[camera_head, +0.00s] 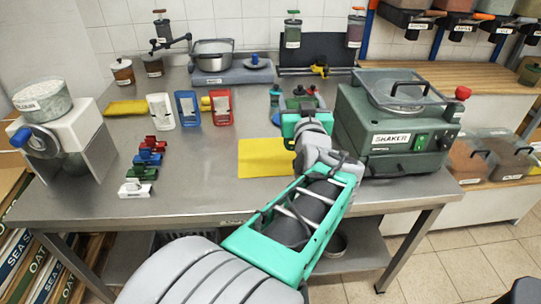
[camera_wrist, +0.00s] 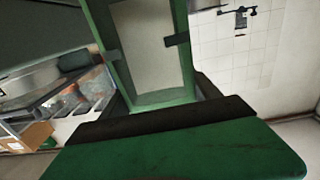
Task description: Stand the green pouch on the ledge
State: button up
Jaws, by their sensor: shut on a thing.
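My gripper (camera_head: 293,122) is over the steel table, beside the front left of the green shaker machine. In the wrist view a green pouch (camera_wrist: 150,98) with a pale window stands out from dark parts of my gripper, and a broad green surface fills the bottom of that view. My gripper is shut on the green pouch. In the head view the pouch is mostly hidden by my gripper and arm. I cannot tell for certain which surface is the ledge; a grey labelled raised strip (camera_head: 222,78) runs at the table's back.
White (camera_head: 160,111), blue (camera_head: 188,109) and red (camera_head: 221,107) pouches stand on the table (camera_head: 205,160). Several coloured clips (camera_head: 146,159) lie left. The shaker (camera_head: 397,135) stands right, a hopper machine (camera_head: 65,135) left. A yellow mat (camera_head: 262,160) lies near my arm; small coloured items crowd the gripper.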

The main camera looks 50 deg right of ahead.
jog(key=w+d+f, duration=0.2)
jog(key=w+f, duration=0.4)
jog(key=w+d+f+p, duration=0.1)
jog(key=w+d+f, duration=0.1)
jog(key=w+f, duration=0.4)
jog(key=shift+w+d+f, duration=0.35)
jog(key=shift+w+f, duration=0.05)
jog(key=shift+f, duration=0.05)
jog(key=shift+f, duration=0.2)
jog(key=o, duration=1.8)
jog(key=shift+r, duration=0.1)
